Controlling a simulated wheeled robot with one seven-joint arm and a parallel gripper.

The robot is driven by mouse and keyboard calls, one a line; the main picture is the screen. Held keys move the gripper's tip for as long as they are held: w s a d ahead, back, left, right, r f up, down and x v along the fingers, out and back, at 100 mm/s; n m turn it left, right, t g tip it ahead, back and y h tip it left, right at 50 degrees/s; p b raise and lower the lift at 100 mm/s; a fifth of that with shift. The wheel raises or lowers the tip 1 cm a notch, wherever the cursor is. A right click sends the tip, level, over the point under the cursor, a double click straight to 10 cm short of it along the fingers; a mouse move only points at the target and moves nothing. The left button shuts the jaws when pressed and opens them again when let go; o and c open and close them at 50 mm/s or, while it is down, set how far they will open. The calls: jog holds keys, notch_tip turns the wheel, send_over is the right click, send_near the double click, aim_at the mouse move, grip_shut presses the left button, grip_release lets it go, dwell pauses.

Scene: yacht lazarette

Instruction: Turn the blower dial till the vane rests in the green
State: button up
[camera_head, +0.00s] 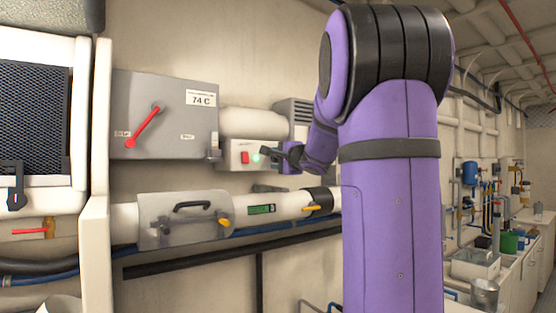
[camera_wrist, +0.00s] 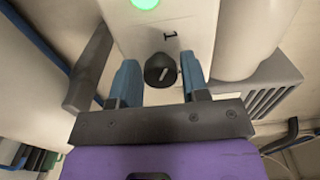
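The blower dial is a small black knob (camera_wrist: 160,70) with a white pointer line, on a pale control box (camera_head: 235,150). In the wrist view it lies between the two blue fingers of my gripper (camera_wrist: 159,62), with a gap on each side. My gripper is open; I cannot tell whether its tips reach around the knob. In the head view my gripper (camera_head: 279,153) is at the box's right side and hides the dial. A small window with green (camera_head: 262,209) is on the white duct below; the vane's position is too small to tell.
The box carries a red switch (camera_head: 245,158) and a lit green lamp (camera_head: 256,158), also in the wrist view (camera_wrist: 145,4). A grey panel with a red lever (camera_head: 143,130) is to the left. A white cylinder (camera_head: 253,123) and a grey vented unit (camera_head: 296,112) are close by.

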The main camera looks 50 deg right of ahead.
jog(key=c, duration=0.5)
jog(key=m, duration=1.1)
jog(key=shift+f+m, duration=0.1)
jog(key=shift+m, duration=0.3)
dwell(0.4)
jog(key=o, duration=0.9)
